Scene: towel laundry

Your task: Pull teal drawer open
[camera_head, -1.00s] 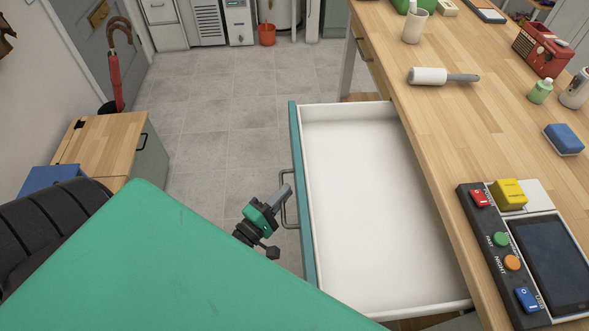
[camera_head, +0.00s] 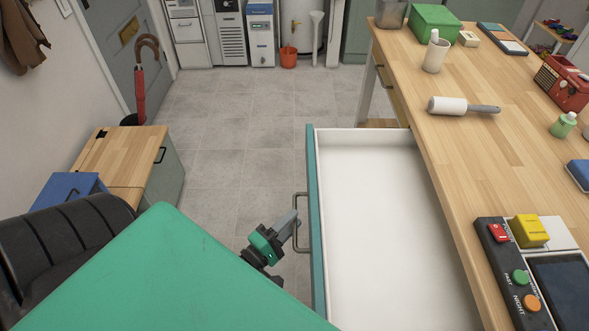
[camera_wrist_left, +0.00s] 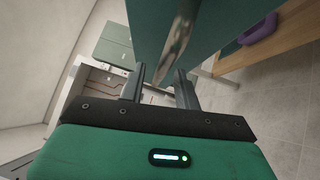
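The teal drawer (camera_head: 312,215) stands pulled out from the wooden-topped counter, and its white inside is empty. Its metal bar handle (camera_head: 297,235) is on the teal front. My left gripper (camera_head: 290,222) is at the handle, coming in from the lower left. In the left wrist view, my left gripper's two fingers (camera_wrist_left: 160,88) are apart, with the metal handle (camera_wrist_left: 181,38) showing between and beyond them, close to the right finger. I cannot tell whether they touch it. My right gripper is not in view.
The counter (camera_head: 450,160) holds a lint roller (camera_head: 460,106), a cup (camera_head: 435,55) and a button panel (camera_head: 505,270). A low wooden-topped cabinet (camera_head: 120,155) stands at left, with a blue box (camera_head: 65,188) in front. The tiled floor (camera_head: 235,140) between is clear.

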